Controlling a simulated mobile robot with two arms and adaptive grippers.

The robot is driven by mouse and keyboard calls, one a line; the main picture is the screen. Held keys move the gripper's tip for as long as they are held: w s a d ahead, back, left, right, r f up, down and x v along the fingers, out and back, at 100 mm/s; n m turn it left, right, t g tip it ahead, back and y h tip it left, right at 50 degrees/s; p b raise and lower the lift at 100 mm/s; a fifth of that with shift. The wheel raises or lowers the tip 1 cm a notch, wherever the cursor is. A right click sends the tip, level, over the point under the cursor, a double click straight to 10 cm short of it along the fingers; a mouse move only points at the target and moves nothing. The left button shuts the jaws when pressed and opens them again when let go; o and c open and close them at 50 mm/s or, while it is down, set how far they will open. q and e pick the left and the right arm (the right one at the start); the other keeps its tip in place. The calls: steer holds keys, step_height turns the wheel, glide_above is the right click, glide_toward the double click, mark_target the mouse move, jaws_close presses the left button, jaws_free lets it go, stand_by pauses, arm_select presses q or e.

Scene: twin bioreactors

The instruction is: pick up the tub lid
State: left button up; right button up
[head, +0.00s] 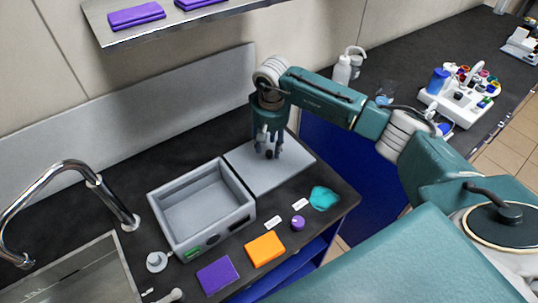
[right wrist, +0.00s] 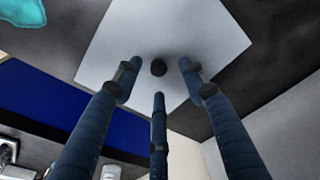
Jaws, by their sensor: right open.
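The tub lid (head: 290,174) is a flat light-grey plate with a small dark knob. It lies on the dark counter to the right of the open grey tub (head: 222,233). My right gripper (head: 268,151) points down over the lid, its fingers around the knob. In the right wrist view, the lid (right wrist: 195,35) lies beyond my open fingers (right wrist: 158,80). They are spread around the knob (right wrist: 158,68) with gaps visible between. Whether the fingertips touch the plate is unclear. My left gripper is out of view.
In front lie a purple cloth (head: 217,275), an orange cloth (head: 265,249), a small purple-topped item (head: 298,223) and a crumpled teal cloth (head: 324,198). A sink tap (head: 75,170) stands left. A shelf (head: 170,27) hangs above. A tube rack (head: 455,105) stands at the right.

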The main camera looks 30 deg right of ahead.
mark_target(269, 152)
step_height(269, 152, down, 2)
steer(key=shift+w+d+f+p, duration=0.1)
steer(key=shift+d+f+p, duration=0.05)
steer(key=shift+p, duration=0.3)
steer(key=shift+f, duration=0.35)
steer(key=shift+w+f, duration=0.1)
steer(key=shift+c, duration=0.3)
jaws_close()
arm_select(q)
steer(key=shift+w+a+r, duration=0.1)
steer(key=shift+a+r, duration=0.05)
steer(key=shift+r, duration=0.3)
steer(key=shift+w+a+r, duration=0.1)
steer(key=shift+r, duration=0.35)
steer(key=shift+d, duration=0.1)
